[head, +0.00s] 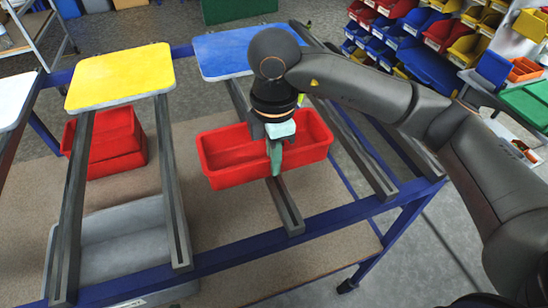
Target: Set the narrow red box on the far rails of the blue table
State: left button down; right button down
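The narrow red box (225,172) is open-topped and lies crosswise over a middle rail (286,208) of the blue table (225,258). I cannot tell whether it rests on the rail or hangs just above it. My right gripper (275,168) points down at the middle of the box's near wall, with a greenish finger in front of that wall. It looks shut on the wall; the finger inside is hidden. More rails (345,125) run along the right of the table. My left gripper is not in view.
A yellow panel (120,77) and a blue panel (240,50) lie across the far rail ends. Red bins (110,140) and a grey bin (125,245) sit lower, between the left rails. Racks of coloured bins (425,35) stand at back right.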

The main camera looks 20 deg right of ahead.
jog(key=shift+f, duration=0.2)
jog(key=c, duration=1)
grip_release()
jog(key=shift+r, duration=0.1)
jog(key=shift+c, duration=0.2)
notch_tip(320, 180, up, 12)
jog(key=p, duration=0.1)
jog(key=shift+r, duration=0.15)
